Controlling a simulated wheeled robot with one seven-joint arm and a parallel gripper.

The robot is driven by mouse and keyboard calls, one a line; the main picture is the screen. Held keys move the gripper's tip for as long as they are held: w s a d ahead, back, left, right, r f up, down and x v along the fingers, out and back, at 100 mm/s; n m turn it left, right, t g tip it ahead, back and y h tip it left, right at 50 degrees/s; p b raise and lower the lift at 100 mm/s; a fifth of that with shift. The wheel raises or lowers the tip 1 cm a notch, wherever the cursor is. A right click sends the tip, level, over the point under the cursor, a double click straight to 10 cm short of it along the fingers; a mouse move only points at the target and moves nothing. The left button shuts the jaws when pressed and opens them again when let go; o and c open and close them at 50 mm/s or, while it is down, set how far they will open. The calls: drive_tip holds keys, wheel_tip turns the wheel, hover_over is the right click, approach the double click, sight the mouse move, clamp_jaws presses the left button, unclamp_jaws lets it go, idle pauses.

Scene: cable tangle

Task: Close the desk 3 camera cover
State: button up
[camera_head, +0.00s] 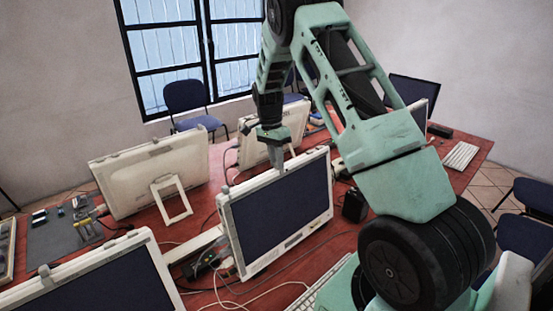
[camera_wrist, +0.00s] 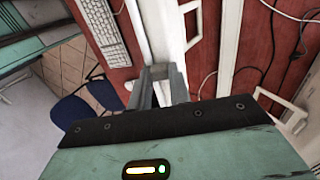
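A white-framed monitor (camera_head: 278,213) with a dark screen stands in the middle of the red desk. A small grey tab (camera_head: 225,190), which looks like a camera cover, sits at the left end of its top edge. My gripper (camera_head: 277,166) points down at the middle of that top edge, to the right of the tab. In the wrist view its two grey fingers (camera_wrist: 160,76) are close together over the white monitor edge (camera_wrist: 164,28). Whether a gap is left between the tips, or whether they touch the frame, is unclear. No desk number is readable.
Another monitor (camera_head: 85,283) with a similar tab (camera_head: 44,270) stands at front left. A monitor seen from behind (camera_head: 150,177) stands at back left. Cables (camera_head: 240,290) lie on the red desk (camera_head: 205,299). Blue chairs (camera_head: 186,100) stand around.

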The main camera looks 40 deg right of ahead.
clamp_jaws()
drive_tip(key=shift+d+r, duration=0.1)
drive_tip(key=shift+d, duration=1.25)
drive_tip(key=o, duration=0.7)
unclamp_jaws()
drive_tip(key=shift+d, duration=0.1)
drive_tip(key=b+v, duration=0.4)
drive_tip(key=v, duration=1.3)
drive_tip(key=shift+r, duration=0.2)
